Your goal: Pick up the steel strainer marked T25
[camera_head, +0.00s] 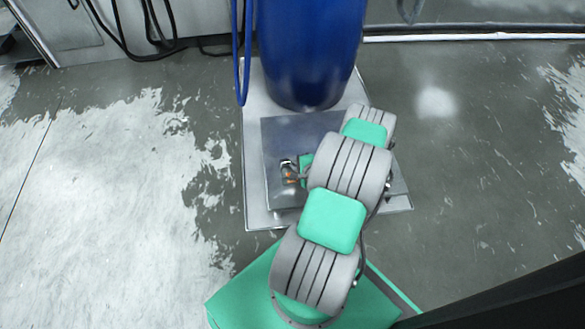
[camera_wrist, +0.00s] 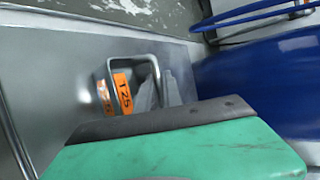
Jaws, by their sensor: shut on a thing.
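The steel strainer marked T25 shows in the wrist view as a bent grey metal handle (camera_wrist: 129,62) with an orange label (camera_wrist: 122,93) reading T25. My gripper (camera_wrist: 160,88) has its grey fingers at the right side of this handle and is shut on it. The rest of the strainer is hidden behind my gripper's green body. In the head view a small orange spot of the strainer's label (camera_head: 290,181) shows at the left of my arm, over the grey metal plate. My gripper is mostly hidden by my arm there.
A square grey metal plate (camera_head: 285,135) lies on a larger pale base (camera_head: 254,100). A tall blue drum (camera_head: 310,50) stands just behind, also at the right in the wrist view (camera_wrist: 265,75). A blue hose (camera_head: 240,60) hangs beside it. The floor left and right is clear.

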